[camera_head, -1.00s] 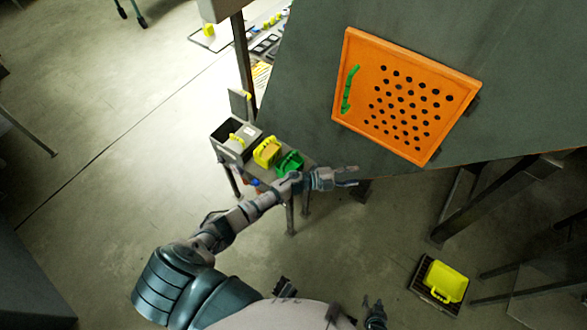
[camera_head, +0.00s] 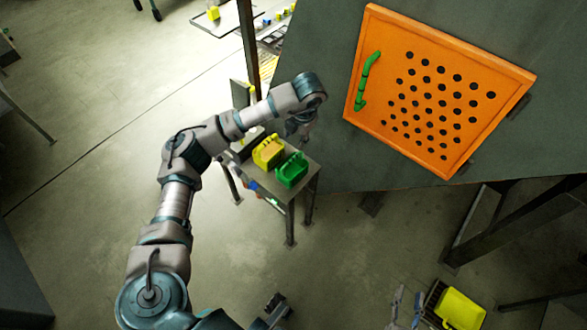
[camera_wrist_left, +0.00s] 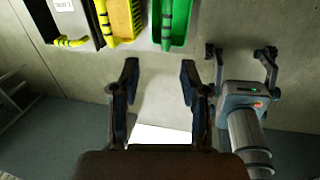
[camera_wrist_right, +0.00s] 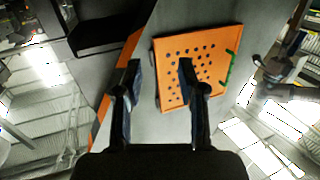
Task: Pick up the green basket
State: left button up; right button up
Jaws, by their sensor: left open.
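The green basket (camera_head: 291,170) stands on a small metal table, at its right end, beside a yellow basket (camera_head: 268,151). In the left wrist view the green basket (camera_wrist_left: 180,28) is at the top, just beyond the fingertips. My left gripper (camera_head: 299,132) is above the table behind the green basket, partly hidden by its own arm; its fingers (camera_wrist_left: 158,82) are apart and empty. My right gripper (camera_head: 406,308) is low at the bottom right of the head view, far from the basket; its fingers (camera_wrist_right: 159,72) are apart with nothing between them.
A large grey machine with an orange perforated panel (camera_head: 440,95) and green handle (camera_head: 366,80) stands right of the table. A yellow container (camera_head: 460,310) is at the bottom right. A dark steel frame (camera_head: 510,220) is at the right. Floor left of the table is clear.

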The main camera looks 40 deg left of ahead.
pick_arm(q)
jog(key=b, duration=0.2)
send_near(293, 159)
jog(key=f, duration=0.1)
jog(key=a+f, duration=0.1)
jog(key=f, duration=0.3)
jog(key=shift+s+a+f, duration=0.1)
jog(key=shift+a, duration=0.2)
jog(key=shift+a+f+b, duration=0.15)
jog(key=shift+f+b, duration=0.15)
jog(key=shift+f, duration=0.05)
jog(key=f, duration=0.1)
jog(key=f+b, duration=0.1)
jog(key=f, duration=0.1)
jog(key=f+b, duration=0.1)
jog(key=shift+w+a+f, duration=0.1)
jog(key=shift+w+f, duration=0.05)
jog(key=shift+w, duration=0.1)
jog(key=shift+f, duration=0.3)
jog(key=shift+a, duration=0.1)
grip_shut()
pick_arm(e)
jog(key=s+r+m+t+y, duration=0.1)
jog(key=s+r+t, duration=0.3)
jog(key=r+t, duration=0.5)
jog(key=shift+d+r+t, duration=0.3)
jog(key=shift+t, duration=0.2)
